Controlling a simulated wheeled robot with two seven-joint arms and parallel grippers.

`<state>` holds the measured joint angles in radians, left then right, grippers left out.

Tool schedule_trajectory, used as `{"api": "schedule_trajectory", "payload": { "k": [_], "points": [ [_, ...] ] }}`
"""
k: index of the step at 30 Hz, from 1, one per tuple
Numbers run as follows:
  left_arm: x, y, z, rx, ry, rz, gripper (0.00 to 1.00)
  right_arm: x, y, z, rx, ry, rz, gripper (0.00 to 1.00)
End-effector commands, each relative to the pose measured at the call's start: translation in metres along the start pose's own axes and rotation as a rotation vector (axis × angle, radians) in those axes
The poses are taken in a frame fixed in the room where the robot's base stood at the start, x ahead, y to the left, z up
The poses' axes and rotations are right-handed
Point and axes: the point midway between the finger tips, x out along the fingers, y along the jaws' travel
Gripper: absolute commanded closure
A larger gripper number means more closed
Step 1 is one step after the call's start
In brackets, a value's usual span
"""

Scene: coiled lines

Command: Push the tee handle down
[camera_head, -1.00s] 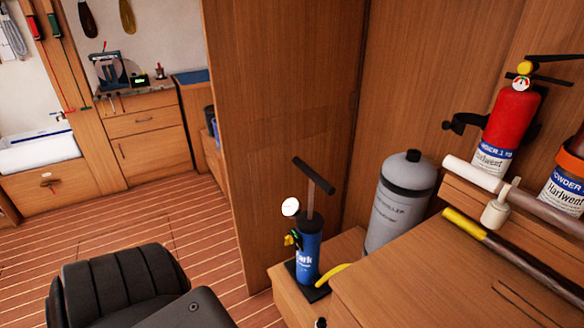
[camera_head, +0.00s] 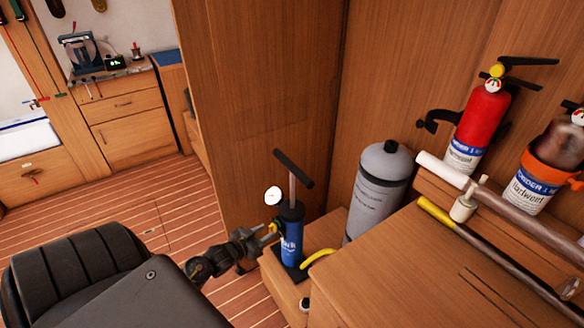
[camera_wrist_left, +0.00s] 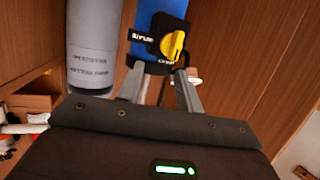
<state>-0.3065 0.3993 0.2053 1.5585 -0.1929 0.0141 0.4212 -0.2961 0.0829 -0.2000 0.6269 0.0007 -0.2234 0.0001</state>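The tee handle (camera_head: 293,168) is a black crossbar on a metal rod that stands up out of a blue pump (camera_head: 291,240). A length of rod shows between bar and barrel. A round white gauge (camera_head: 272,196) sits beside the rod. My left gripper (camera_head: 266,234) is low at the pump's left side, below the handle. In the left wrist view its fingers (camera_wrist_left: 158,84) are apart with nothing held between them. The blue barrel and a yellow knob (camera_wrist_left: 174,45) are just ahead; contact is unclear. The tee handle is not visible there. My right gripper is out of view.
A grey cylinder (camera_head: 379,190) stands right of the pump. A yellow hose (camera_head: 319,257) leaves the pump's base toward a wooden box (camera_head: 400,275). A yellow-ended bar (camera_head: 435,209) lies on it. Red extinguisher (camera_head: 480,125) hangs at the right. Wooden panel (camera_head: 265,100) rises behind.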

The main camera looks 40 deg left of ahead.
Motion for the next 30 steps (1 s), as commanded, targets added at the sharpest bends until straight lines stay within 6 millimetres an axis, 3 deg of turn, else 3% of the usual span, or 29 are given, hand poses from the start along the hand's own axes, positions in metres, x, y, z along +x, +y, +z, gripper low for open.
{"api": "schedule_trajectory", "payload": {
  "k": [1, 3, 6, 9, 17, 30],
  "points": [
    [-0.004, -0.002, -0.049, 0.011, 0.076, 0.021, 0.65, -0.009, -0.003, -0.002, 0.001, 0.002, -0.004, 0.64],
    [-0.008, -0.002, -0.098, 0.018, 0.16, 0.051, 0.65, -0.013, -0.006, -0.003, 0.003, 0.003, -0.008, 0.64],
    [-0.017, 0.001, -0.146, 0.028, 0.243, 0.084, 0.65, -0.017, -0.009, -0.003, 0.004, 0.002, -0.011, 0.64],
    [-0.022, 0.003, -0.17, 0.036, 0.286, 0.105, 0.65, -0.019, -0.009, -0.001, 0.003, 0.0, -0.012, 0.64],
    [-0.018, 0.004, -0.179, 0.036, 0.301, 0.111, 0.65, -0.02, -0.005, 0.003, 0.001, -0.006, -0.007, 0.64],
    [0.052, 0.013, -0.202, 0.036, 0.3, 0.109, 0.65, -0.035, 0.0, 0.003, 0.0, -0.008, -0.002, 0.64]
  ]
}}
